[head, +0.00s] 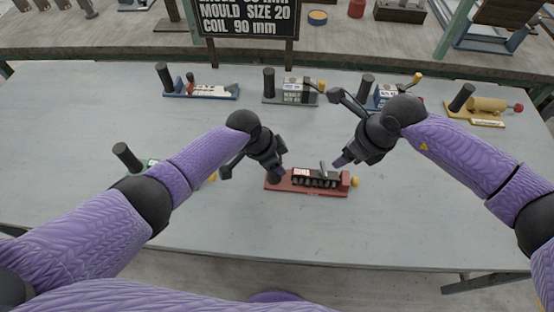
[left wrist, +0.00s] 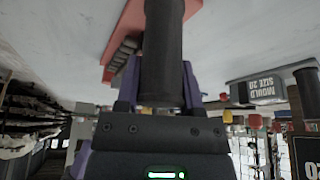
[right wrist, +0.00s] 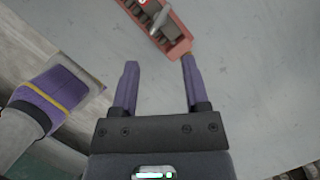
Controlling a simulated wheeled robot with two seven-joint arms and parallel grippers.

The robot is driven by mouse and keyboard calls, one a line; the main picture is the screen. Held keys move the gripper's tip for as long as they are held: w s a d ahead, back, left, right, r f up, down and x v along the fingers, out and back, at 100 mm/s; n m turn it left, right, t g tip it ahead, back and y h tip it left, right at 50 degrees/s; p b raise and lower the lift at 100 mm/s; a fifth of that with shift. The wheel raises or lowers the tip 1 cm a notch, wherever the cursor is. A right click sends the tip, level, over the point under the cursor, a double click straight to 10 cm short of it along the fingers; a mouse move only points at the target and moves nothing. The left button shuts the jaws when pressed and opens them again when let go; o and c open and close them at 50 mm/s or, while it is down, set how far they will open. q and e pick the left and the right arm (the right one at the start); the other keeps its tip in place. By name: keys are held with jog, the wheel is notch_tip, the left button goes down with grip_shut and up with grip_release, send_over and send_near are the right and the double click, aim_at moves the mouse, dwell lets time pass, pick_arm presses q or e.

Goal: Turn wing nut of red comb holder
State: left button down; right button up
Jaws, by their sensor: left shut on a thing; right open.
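The red comb holder (head: 310,191) lies on the table in front of me, with a black upright handle at its left end and a dark comb along its top. A grey wing nut (head: 323,169) stands up near its right part; it also shows in the right wrist view (right wrist: 161,19). My left gripper (head: 280,172) is shut on the black handle (left wrist: 162,50), which hides part of the holder in the left wrist view. My right gripper (head: 342,161) is open and empty near the holder's right end, apart from the wing nut; its spread fingers (right wrist: 160,68) show in the right wrist view.
Along the back stand a blue holder (head: 212,91), a grey holder (head: 290,93), another blue holder (head: 378,99) and a yellow one (head: 484,107). A green holder is partly behind my left arm. A sign (head: 249,18) stands behind.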

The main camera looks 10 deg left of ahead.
aim_at(325, 168)
jog(key=shift+c, duration=0.7)
jog(key=a+f+m, duration=0.1)
jog(key=f+m, duration=0.1)
jog(key=f, duration=0.1)
jog(key=w+a+f+m+t+h, duration=0.1)
jog(key=f+m, duration=0.2)
jog(key=a+f+m+t+h, duration=0.1)
jog(key=f+m, duration=0.2)
jog(key=shift+w, duration=0.3)
grip_shut()
